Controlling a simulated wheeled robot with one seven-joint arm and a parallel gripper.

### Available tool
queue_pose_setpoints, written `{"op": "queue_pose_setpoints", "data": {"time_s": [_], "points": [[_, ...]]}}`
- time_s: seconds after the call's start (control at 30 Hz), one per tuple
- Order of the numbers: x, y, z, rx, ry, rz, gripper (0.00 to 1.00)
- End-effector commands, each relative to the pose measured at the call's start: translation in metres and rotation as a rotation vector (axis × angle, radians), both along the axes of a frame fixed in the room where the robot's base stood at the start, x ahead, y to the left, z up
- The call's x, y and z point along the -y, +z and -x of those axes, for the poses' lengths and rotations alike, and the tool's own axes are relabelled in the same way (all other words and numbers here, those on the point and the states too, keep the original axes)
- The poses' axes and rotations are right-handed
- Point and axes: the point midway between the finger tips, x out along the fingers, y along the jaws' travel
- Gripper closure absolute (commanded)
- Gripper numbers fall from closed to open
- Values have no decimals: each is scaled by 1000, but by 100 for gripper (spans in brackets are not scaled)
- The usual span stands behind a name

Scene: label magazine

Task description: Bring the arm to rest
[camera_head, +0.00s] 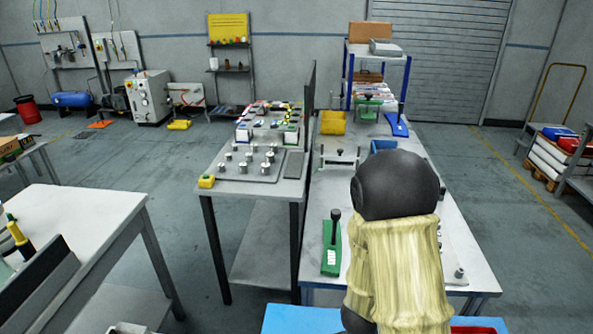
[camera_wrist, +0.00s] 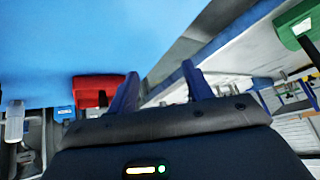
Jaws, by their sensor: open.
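My arm stands at the right of the head view, with a cream sleeve and a black joint over the right-hand workbench (camera_head: 310,275). The arm hides part of that bench, and my gripper does not show in the head view. In the wrist view my gripper (camera_wrist: 159,85) shows two dark blue fingers spread apart with nothing between them. A large blue surface (camera_wrist: 70,35) fills the upper left of that view. A green fixture (camera_head: 331,258) with a black knob and white labels sits on the bench, left of the arm.
A second bench (camera_head: 225,190) with pegs and small parts stands to the left, and a dark upright panel (camera_head: 309,95) rises between the benches. A white table (camera_head: 80,225) is at the left. A blue surface (camera_head: 285,320) lies in front. Open floor (camera_head: 180,190) lies between tables.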

Motion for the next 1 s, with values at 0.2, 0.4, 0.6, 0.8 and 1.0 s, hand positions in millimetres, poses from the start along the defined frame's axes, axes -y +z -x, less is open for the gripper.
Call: {"op": "queue_pose_setpoints", "data": {"time_s": [0.2, 0.4, 0.6, 0.8, 1.0], "points": [[-45, 42, 1, -97, 325, -151, 49], [-65, 83, 28, -219, 635, -168, 49], [-60, 117, 67, -367, 884, -98, 49], [-53, 127, 83, -435, 960, -60, 49], [-53, 127, 83, -436, 959, -62, 49]]}}
